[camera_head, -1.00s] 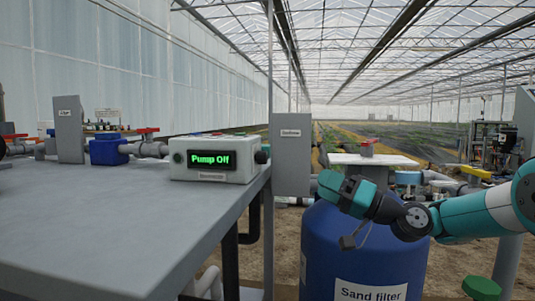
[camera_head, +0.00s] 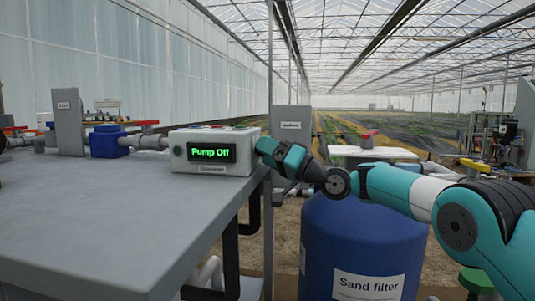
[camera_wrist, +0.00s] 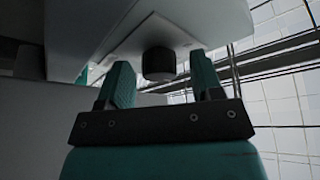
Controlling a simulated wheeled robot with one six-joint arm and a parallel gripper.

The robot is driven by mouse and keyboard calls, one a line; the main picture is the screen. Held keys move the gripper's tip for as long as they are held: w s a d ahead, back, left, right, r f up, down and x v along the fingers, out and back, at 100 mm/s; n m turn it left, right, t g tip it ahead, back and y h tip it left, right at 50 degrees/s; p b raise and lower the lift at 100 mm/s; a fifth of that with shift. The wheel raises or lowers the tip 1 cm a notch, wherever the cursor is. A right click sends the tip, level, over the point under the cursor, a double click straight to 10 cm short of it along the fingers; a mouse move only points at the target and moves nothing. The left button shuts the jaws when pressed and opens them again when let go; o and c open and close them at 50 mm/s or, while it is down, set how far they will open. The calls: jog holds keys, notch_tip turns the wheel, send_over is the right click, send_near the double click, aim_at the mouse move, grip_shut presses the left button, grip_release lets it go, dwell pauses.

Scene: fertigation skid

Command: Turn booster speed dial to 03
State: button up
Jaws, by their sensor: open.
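The white control box (camera_head: 216,138) stands on the grey bench with a green display (camera_head: 212,152) reading "Pump Off". In the wrist view a black dial (camera_wrist: 159,64) sticks out from a face of the pale box (camera_wrist: 185,27). My gripper (camera_head: 262,148) is at the right side of the box in the head view and hides the dial there. In the wrist view my gripper (camera_wrist: 163,84) is open, with one teal finger on each side of the dial and gaps between. I cannot read a number on the dial.
The grey bench (camera_head: 110,215) is clear in front of the box. A blue sand filter tank (camera_head: 360,240) stands below my arm. A grey cabinet (camera_head: 291,118) stands behind my gripper.

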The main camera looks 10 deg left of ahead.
jog(key=c, duration=0.9)
jog(key=shift+r+m+p, duration=0.2)
jog(key=shift+m+p, duration=0.1)
jog(key=shift+p, duration=0.3)
jog(key=m+h+p, duration=0.1)
jog(key=m+p, duration=0.3)
jog(key=p, duration=0.3)
jog(key=m+h+p, duration=0.2)
jog(key=m+p, duration=0.2)
jog(key=p, duration=0.3)
jog(key=m+h+p, duration=0.2)
jog(key=m+p, duration=0.1)
jog(key=p, duration=0.5)
jog(key=shift+r+m, duration=0.2)
jog(key=shift+m, duration=0.2)
jog(key=shift+f, duration=0.1)
